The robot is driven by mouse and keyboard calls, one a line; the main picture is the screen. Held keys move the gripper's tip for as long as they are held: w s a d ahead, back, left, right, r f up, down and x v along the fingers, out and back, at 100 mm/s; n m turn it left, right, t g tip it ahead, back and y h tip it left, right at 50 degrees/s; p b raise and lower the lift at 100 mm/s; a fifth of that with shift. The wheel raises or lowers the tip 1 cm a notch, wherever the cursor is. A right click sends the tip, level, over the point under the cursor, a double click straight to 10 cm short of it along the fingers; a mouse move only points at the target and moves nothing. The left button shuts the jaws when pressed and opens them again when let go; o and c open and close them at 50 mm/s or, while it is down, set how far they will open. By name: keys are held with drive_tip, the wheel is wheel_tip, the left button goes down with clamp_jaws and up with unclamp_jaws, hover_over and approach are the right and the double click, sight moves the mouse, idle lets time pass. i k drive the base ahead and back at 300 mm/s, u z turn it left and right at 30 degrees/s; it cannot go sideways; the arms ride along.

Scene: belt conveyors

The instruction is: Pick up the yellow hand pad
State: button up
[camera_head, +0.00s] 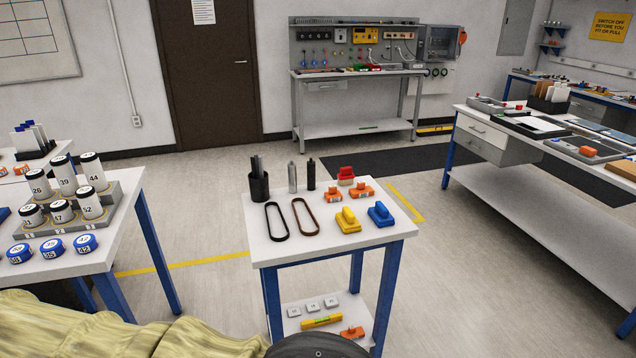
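The yellow hand pad (348,221) lies on the top of a small white table (275,260) with blue legs, near its front right. It is a flat yellow base with a raised grip. A similar blue hand pad (381,214) lies just to its right, apart from it. My arm, in a yellowish cover, crosses the bottom left, and a dark rounded part is cut off by the bottom edge. My gripper's fingers do not show. Nothing covers the yellow pad.
Left of the pad lie a brown belt loop (307,217) and a black one (277,221). Orange pads (361,191), a red pad (346,175), a black cup (259,184) and upright cylinders (292,177) stand behind. A left table holds labelled canisters (67,176). Floor right of the small table is clear.

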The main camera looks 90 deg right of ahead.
sight(348, 221)
drive_tip(key=k, duration=0.35)
drive_tip(key=z, duration=0.65)
